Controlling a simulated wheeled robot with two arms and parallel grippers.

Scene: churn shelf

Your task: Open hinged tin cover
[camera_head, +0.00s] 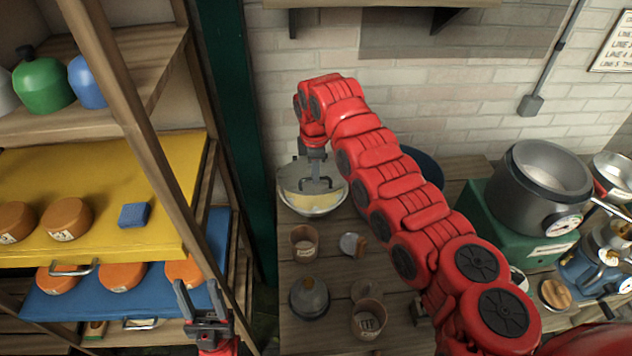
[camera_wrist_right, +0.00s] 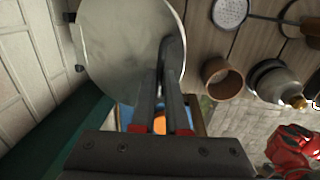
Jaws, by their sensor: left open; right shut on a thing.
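A round metal tin (camera_head: 318,211) with pale yellow contents stands at the back left of the wooden table. Its grey disc-shaped cover (camera_head: 293,176) is over the back part of the tin, with the contents showing at the front. The cover also fills the upper left of the right wrist view (camera_wrist_right: 118,45). My right gripper (camera_head: 315,184) is at the cover, its fingers (camera_wrist_right: 172,55) close together and shut on it. The exact grip and the hinge are hidden. My left gripper (camera_head: 200,300) is open and empty, low beside the shelf.
Brown cups (camera_head: 304,244) (camera_head: 369,320), a small strainer (camera_head: 352,244) and a grey lidded pot (camera_head: 309,298) stand in front of the tin. A shelf with a yellow board (camera_head: 100,225) is left. A large pot (camera_head: 540,185) stands right. A brick wall is behind.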

